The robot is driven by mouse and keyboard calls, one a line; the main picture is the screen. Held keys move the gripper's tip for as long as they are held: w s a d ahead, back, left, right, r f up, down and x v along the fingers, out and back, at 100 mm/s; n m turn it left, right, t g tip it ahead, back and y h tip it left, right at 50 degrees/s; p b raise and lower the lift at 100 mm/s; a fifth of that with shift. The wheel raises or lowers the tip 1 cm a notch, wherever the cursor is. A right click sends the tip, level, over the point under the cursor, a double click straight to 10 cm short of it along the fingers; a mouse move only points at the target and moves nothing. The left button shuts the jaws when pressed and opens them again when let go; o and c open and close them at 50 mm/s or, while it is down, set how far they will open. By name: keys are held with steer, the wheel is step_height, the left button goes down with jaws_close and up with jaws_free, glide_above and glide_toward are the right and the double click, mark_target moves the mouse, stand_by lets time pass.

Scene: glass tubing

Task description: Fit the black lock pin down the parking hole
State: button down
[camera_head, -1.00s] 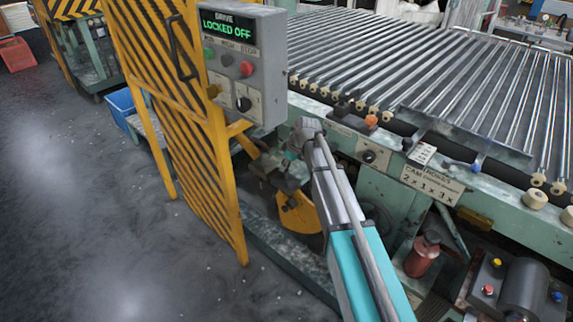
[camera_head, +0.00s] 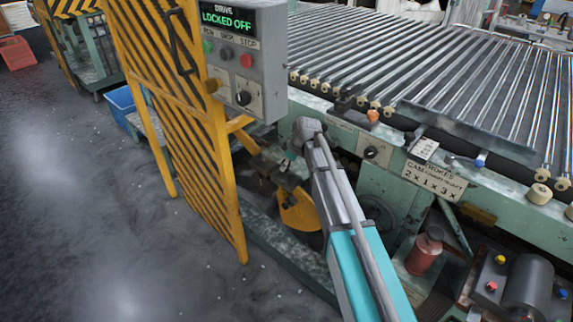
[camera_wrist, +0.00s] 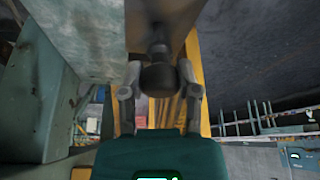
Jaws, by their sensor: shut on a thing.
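The black lock pin's dark round knob (camera_wrist: 158,76) is between the two fingers of my gripper (camera_wrist: 159,84) in the wrist view. A short dark stem (camera_wrist: 158,36) runs from the knob toward a brownish-grey surface (camera_wrist: 146,14) at the top of that view. I cannot tell whether the pin's tip is inside a hole. In the head view my gripper (camera_head: 288,178) is small and dark, below my wrist and above a yellow curved part (camera_head: 298,212). The parking hole cannot be made out in either view.
A yellow-black striped guard (camera_head: 190,130) and a grey control box (camera_head: 243,60) reading "LOCKED OFF" stand close left of my arm. The green machine frame (camera_head: 385,190) and roller bed (camera_head: 430,65) are to the right. Open floor (camera_head: 80,200) lies left.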

steer(key=shift+f+b, duration=1.25)
steer(key=shift+f, duration=0.05)
steer(key=shift+c, duration=1.3)
jaws_free()
steer(key=shift+r, duration=0.15)
step_height(320, 180, up, 13)
steer(key=p, duration=1.3)
steer(key=s+d+r+m+t+h+p, duration=0.1)
steer(key=s+d+r+m+p, duration=0.1)
steer(key=s+r+m+p, duration=0.3)
steer(key=s+d+r+m+t+h+p, duration=0.1)
steer(key=s+r+m+p, duration=0.3)
steer(key=s, duration=0.8)
steer(key=shift+s+d+r+m+h+p, duration=0.3)
steer(key=shift+d+m+h+p, duration=0.25)
steer(key=shift+d+m, duration=0.3)
